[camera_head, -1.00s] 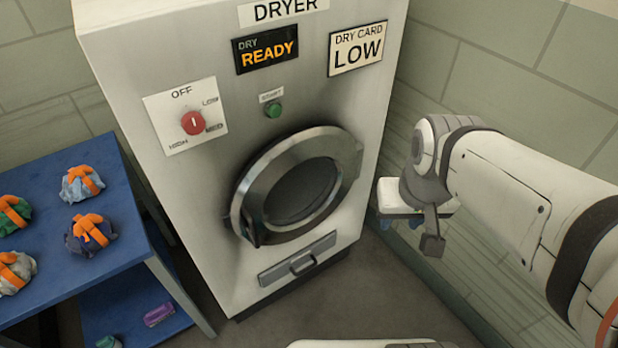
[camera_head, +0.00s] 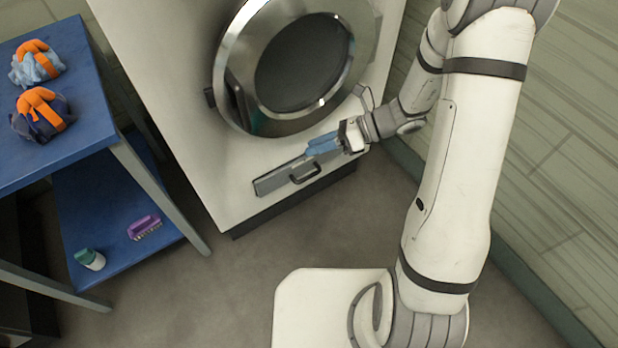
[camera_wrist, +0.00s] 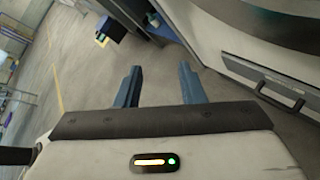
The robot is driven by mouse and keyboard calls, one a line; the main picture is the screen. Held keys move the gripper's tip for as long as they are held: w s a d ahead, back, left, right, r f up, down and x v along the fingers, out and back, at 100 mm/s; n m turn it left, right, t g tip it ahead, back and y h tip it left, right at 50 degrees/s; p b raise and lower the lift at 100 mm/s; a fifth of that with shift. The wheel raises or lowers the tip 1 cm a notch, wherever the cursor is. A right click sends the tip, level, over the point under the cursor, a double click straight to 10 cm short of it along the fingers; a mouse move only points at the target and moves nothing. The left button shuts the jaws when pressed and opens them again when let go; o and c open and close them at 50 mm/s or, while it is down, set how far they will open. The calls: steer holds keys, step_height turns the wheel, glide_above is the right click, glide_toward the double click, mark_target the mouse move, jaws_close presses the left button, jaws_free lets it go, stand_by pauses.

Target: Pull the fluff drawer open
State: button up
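The fluff drawer (camera_head: 277,182) is a grey panel low on the dryer front, below the round door. It looks shut. Its dark handle (camera_head: 305,173) sits at its middle, and the drawer's right part is hidden behind my gripper. My gripper (camera_head: 312,147), with blue fingers, is in front of the drawer's right end, above and right of the handle, and not around it. In the wrist view the two fingers (camera_wrist: 158,88) stand apart with nothing between them. There the drawer (camera_wrist: 262,68) and its handle (camera_wrist: 281,96) are to the right of the fingers.
The dryer's round door (camera_head: 300,62) is shut above the drawer. A blue table (camera_head: 85,135) with orange-strapped bundles stands left; its lower shelf holds a purple brush (camera_head: 144,228) and a small bottle (camera_head: 90,259). The floor (camera_head: 240,275) before the dryer is clear.

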steer(key=w+f+m+t+y+b, duration=0.1)
steer(key=w+f+m+t+b, duration=0.15)
steer(key=f+m, duration=0.45)
steer(key=w+f+m+t+y+b, duration=0.1)
steer(key=w+f+m+t+b, duration=0.2)
steer(key=f, duration=0.8)
steer(key=m+t+h+b, duration=0.2)
steer(key=m+t+b, duration=0.35)
steer(key=m, duration=0.45)
glide_toward(309, 176)
steer(key=w+a+f, duration=0.1)
steer(key=w+a, duration=0.1)
steer(key=shift+g, duration=0.4)
steer(key=b+x, duration=0.2)
steer(key=x, duration=0.5)
steer(key=shift+a+b, duration=0.15)
steer(key=shift+b, duration=0.2)
jaws_close()
